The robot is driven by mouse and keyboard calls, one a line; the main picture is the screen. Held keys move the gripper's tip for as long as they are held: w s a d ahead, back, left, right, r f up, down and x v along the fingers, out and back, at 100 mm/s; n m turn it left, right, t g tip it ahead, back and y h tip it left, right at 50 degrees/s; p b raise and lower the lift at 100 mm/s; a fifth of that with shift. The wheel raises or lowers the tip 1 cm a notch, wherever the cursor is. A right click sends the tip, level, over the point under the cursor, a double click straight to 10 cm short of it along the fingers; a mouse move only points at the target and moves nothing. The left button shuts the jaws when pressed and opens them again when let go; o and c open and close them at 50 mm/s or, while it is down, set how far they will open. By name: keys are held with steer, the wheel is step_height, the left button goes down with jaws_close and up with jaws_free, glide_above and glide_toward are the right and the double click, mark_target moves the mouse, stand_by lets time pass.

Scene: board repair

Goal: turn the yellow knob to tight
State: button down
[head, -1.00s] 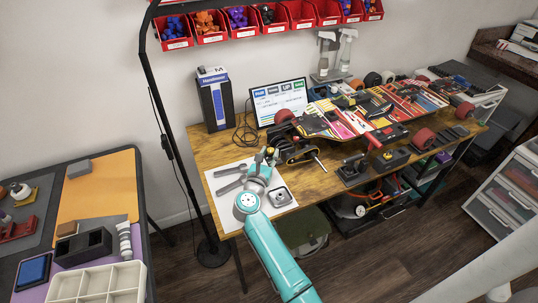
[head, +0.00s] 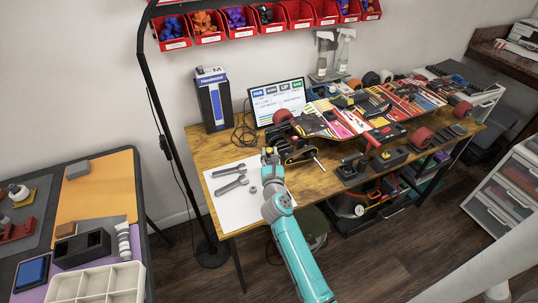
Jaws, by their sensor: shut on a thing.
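A white sheet (head: 226,205) with two grey wrenches (head: 232,186) and a small grey nut (head: 253,190) lies left of my arm. A skateboard deck (head: 325,125) and a screen (head: 277,100) are behind. Red bins (head: 205,28) hang above.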

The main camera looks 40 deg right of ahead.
steer(key=shift+y, duration=0.3)
steer(key=c, duration=0.9)
jaws_free()
steer(key=shift+s+a, duration=0.1)
steer(key=v, duration=1.2)
steer(key=shift+f, duration=0.15)
